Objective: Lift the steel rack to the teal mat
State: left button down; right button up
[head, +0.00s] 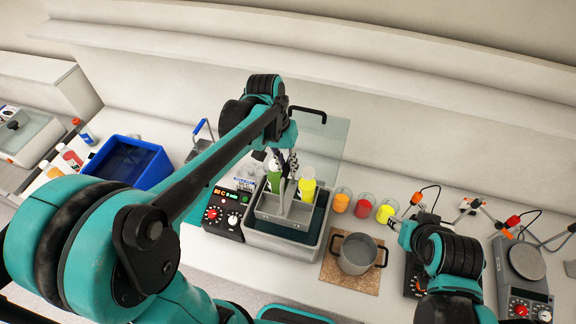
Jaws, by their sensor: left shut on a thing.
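The steel rack (270,209) is a grey holder with an upright central plate, at or just above the open water bath (284,252). I cannot tell whether its base is clear of the bath floor. It carries a green bottle (274,180) and a yellow one (307,186). My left gripper (288,180) is over the rack, shut on its upright handle. My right gripper (396,224) is at the right, beside a yellow cup and away from the rack; its jaw opening is unclear.
The bath's glass lid (323,140) stands raised behind it, and its control box (224,214) is on the left. A pot (357,254) on a cork board (345,274) and several juice cups are to the right. A blue bin (128,162) stands left, a hotplate (524,262) far right.

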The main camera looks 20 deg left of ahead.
pick_arm(q)
jog(key=a, duration=1.1)
dwell(0.6)
jog(key=shift+w, duration=0.1)
jog(key=a+b, duration=0.1)
jog(key=a, duration=0.9)
jog(key=shift+a, duration=0.4)
jog(key=shift+w, duration=0.1)
dwell(0.4)
jog(key=a, duration=1)
jog(key=shift+a+b, duration=0.3)
jog(key=shift+a, duration=0.1)
jog(key=shift+w, duration=0.1)
dwell(0.4)
